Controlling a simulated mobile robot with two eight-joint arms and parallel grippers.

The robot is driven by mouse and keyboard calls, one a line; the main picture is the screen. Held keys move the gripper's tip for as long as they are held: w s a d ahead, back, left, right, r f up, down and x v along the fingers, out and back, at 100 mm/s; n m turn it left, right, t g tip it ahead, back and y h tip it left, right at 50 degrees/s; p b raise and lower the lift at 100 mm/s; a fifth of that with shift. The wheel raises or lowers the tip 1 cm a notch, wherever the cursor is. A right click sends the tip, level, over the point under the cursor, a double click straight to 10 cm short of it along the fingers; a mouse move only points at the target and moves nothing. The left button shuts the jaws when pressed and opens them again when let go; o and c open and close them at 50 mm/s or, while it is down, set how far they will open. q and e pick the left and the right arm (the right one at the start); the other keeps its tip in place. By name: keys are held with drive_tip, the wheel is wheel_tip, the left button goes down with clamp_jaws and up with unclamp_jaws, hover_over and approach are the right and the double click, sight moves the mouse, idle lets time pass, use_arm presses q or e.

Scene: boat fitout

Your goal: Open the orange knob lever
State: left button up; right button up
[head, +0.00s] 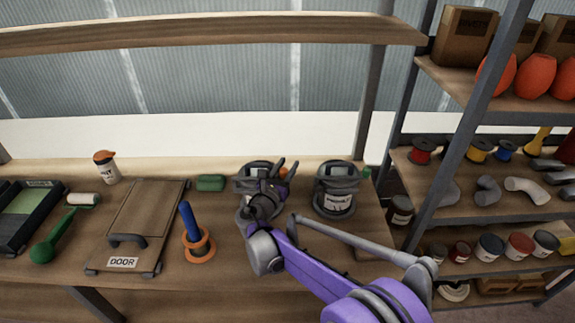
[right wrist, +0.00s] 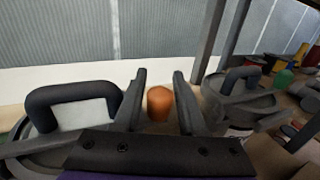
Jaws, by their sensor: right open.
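The orange knob (right wrist: 159,103) shows in the right wrist view, between and beyond the two fingers of my right gripper (right wrist: 158,100). In the head view a bit of the orange knob (head: 283,172) shows just beside the fingertips. My right gripper (head: 284,170) is open, with its fingers pointing to the back of the workbench. I cannot tell whether the fingers touch the knob. The lever's body is hidden behind the gripper. My left gripper is not in view.
Two grey canisters with black handles stand by the gripper, the left one (head: 245,183) partly covered by it, the right one (head: 336,199) clear. A shelf rack (head: 464,212) stands right.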

drive_tip(key=shift+w, duration=0.2)
clamp_jaws()
idle(1.4)
